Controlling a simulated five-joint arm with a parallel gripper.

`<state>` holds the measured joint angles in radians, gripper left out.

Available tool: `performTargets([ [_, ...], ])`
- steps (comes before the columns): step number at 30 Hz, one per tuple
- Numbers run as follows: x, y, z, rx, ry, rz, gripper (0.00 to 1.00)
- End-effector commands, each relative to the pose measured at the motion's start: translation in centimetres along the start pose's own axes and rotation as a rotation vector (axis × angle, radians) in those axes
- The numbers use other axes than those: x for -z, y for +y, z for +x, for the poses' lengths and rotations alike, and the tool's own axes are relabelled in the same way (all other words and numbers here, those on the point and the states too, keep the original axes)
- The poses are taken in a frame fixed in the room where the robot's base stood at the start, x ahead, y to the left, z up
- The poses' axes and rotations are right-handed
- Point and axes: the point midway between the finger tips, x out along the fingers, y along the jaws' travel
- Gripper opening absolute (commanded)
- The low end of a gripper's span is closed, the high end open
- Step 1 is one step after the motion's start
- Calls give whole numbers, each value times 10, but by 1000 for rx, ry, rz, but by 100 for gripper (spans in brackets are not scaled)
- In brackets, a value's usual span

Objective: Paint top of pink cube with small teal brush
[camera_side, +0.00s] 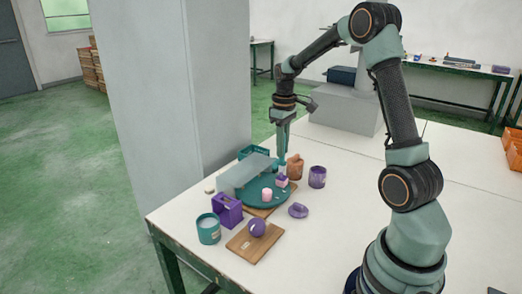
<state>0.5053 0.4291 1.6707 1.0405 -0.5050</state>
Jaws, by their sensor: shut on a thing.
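My gripper (283,141) points straight down above the round teal tray (250,199). It is shut on the small teal brush (282,158), which hangs upright below the fingers. The brush's lower end is at or just above a small pinkish-purple cube (281,182) on the right part of the tray. I cannot tell if the bristles touch the cube's top. A small light-pink piece (267,195) stands on the tray to the left of the cube. Any paint on the cube's top is too small to make out.
A grey-teal slab (245,172) and a teal crate (250,152) are behind the tray. A brown jug (295,167) and purple cup (317,177) stand right. A purple box (227,209), teal pot (208,228) and purple ball (257,227) on a wooden board (248,247) are in front.

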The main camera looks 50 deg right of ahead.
Motion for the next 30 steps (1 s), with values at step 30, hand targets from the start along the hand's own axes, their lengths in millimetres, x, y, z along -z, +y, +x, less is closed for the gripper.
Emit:
performTargets([
  [30,0,2,0,1,-1,-2,0],
])
